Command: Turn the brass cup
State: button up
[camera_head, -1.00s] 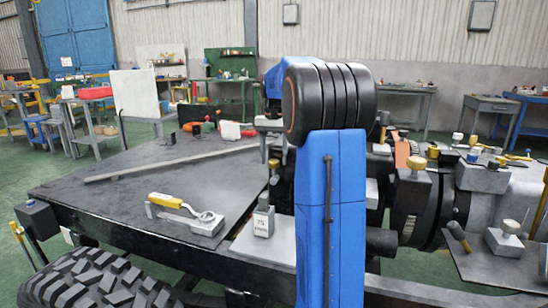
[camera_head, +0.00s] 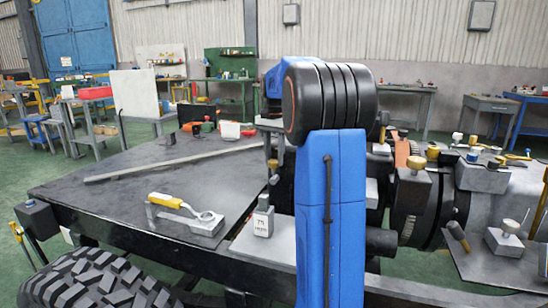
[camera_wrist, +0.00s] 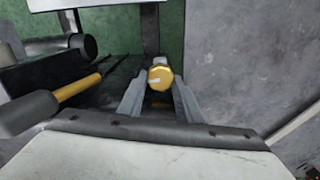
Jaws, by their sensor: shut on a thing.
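The brass cup (camera_wrist: 160,77) shows in the wrist view as a round yellow cap with a pale mark on its top face. It sits between the two grey fingers of my gripper (camera_wrist: 159,94), which is shut on it. In the head view, a small brass-coloured piece (camera_head: 273,163) shows just left of my blue arm, below the grey parts at the arm's end; the fingers are too small there to tell apart.
A yellow-handled tool (camera_head: 187,213) lies on the dark tabletop (camera_head: 110,195), with a long bar (camera_head: 170,160) behind it. Machine parts with brass knobs (camera_head: 417,163) crowd the right. In the wrist view, a yellow-and-grey handle (camera_wrist: 75,90) lies left of my fingers.

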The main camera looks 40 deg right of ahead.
aim_at(274, 160)
jog(key=shift+m, duration=0.3)
jog(key=o, duration=1)
jog(key=shift+o, duration=0.2)
notch_tip(274, 160, up, 17)
jog(key=shift+r, duration=0.2)
